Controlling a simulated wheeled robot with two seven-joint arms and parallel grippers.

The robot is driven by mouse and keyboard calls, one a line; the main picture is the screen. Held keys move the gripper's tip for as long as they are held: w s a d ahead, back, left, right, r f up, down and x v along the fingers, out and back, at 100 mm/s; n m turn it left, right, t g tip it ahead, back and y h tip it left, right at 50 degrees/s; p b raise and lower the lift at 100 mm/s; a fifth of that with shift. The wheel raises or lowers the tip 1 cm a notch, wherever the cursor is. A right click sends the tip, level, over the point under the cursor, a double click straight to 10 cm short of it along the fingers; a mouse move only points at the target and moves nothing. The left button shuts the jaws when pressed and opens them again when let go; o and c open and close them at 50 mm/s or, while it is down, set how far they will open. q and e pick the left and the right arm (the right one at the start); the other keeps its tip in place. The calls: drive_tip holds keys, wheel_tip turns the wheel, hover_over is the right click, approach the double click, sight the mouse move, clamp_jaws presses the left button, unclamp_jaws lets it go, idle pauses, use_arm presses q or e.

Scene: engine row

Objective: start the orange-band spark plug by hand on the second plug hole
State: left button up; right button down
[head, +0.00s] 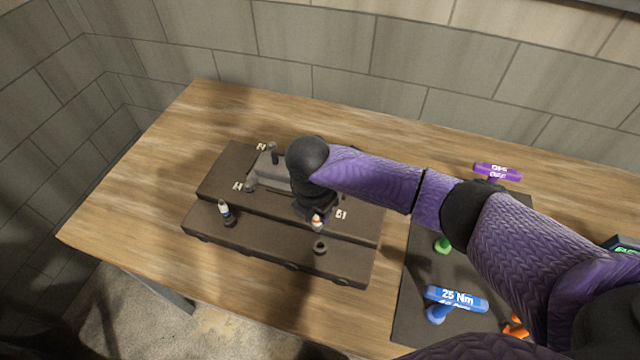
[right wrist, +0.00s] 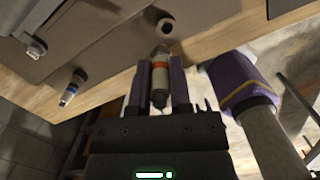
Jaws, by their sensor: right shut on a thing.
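The orange-band spark plug (right wrist: 159,72) is upright between the two purple fingers of my right gripper (right wrist: 158,88), which is shut on it. In the head view my right gripper (head: 314,212) is over the engine block (head: 280,250), and the white part of the plug (head: 317,223) shows below it. An empty round plug hole (head: 320,247) sits on the front ledge, just in front of the plug. It also shows in the right wrist view (right wrist: 167,27), close beyond the plug's tip. A blue-band spark plug (head: 225,210) stands in another hole to the left. My left gripper is out of view.
A dark mat (head: 405,318) at the right holds a blue 25 Nm tool (head: 456,299), a purple tool (head: 498,172), a green piece (head: 443,245) and an orange piece (head: 515,327). My right arm covers part of the block. The table's left side is clear.

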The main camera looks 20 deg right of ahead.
sight(320, 228)
drive_tip(key=shift+s+d+r+n+p, duration=0.1)
drive_tip(key=shift+s+n+p, duration=0.35)
drive_tip(key=shift+n, duration=0.65)
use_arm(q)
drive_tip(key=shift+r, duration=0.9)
use_arm(e)
drive_tip(key=shift+w+f, duration=0.1)
drive_tip(key=shift+f, duration=0.1)
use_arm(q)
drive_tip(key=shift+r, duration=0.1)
use_arm(e)
drive_tip(key=shift+r, duration=0.1)
use_arm(q)
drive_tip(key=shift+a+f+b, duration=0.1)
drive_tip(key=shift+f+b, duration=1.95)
drive_tip(key=shift+b, duration=0.05)
use_arm(e)
drive_tip(key=shift+f, duration=3.35)
drive_tip(key=shift+m+p, duration=0.35)
drive_tip(key=shift+m, duration=0.35)
drive_tip(key=shift+w, duration=0.1)
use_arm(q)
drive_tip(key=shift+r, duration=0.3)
use_arm(e)
drive_tip(key=shift+c, duration=2.3)
unclamp_jaws()
